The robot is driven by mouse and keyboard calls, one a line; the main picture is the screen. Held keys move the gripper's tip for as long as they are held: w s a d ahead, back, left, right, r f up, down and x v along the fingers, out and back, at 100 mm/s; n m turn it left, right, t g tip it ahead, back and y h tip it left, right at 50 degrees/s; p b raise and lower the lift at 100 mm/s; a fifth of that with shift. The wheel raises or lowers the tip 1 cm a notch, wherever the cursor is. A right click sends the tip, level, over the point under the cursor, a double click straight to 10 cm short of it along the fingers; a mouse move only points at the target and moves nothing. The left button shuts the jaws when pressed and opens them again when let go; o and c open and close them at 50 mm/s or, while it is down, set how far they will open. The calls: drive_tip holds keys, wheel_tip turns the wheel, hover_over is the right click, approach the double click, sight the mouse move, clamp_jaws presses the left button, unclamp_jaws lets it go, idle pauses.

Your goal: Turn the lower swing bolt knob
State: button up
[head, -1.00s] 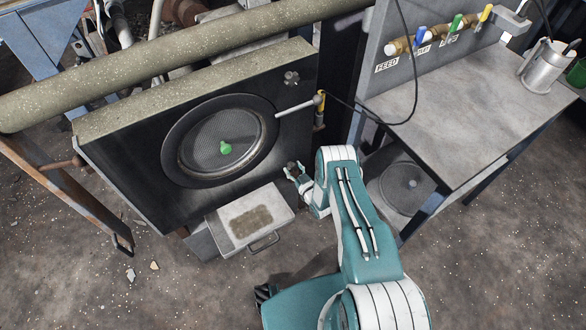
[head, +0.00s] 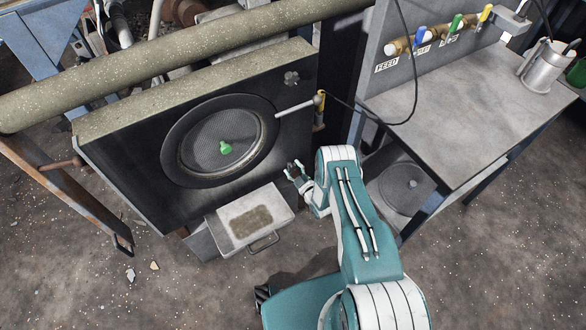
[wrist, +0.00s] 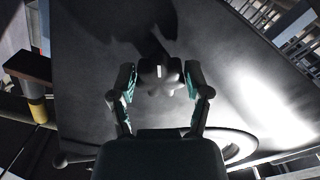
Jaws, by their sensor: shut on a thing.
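The lower swing bolt knob (wrist: 161,79) is a dark, lobed knob on the dark front plate, between my fingertips in the wrist view. A pale bar mark shows at its centre. My gripper (wrist: 160,82) is shut on it, one teal-padded finger on each side. In the head view my gripper (head: 296,168) is at the lower right corner of the dark plate (head: 120,190). There the knob is small and mostly hidden by the fingers. A similar upper knob (head: 291,79) is at the plate's upper right and free.
A grey tray (head: 250,214) sits below left. A metal bench (head: 470,110) is at the right.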

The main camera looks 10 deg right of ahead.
drive_tip(key=shift+s+f, duration=0.25)
drive_tip(key=shift+f, duration=0.1)
drive_tip(key=o, duration=1.2)
drive_tip(key=shift+c, duration=0.2)
drive_tip(key=shift+w+r, duration=0.1)
drive_tip(key=shift+r, duration=0.1)
drive_tip(key=v, duration=1.2)
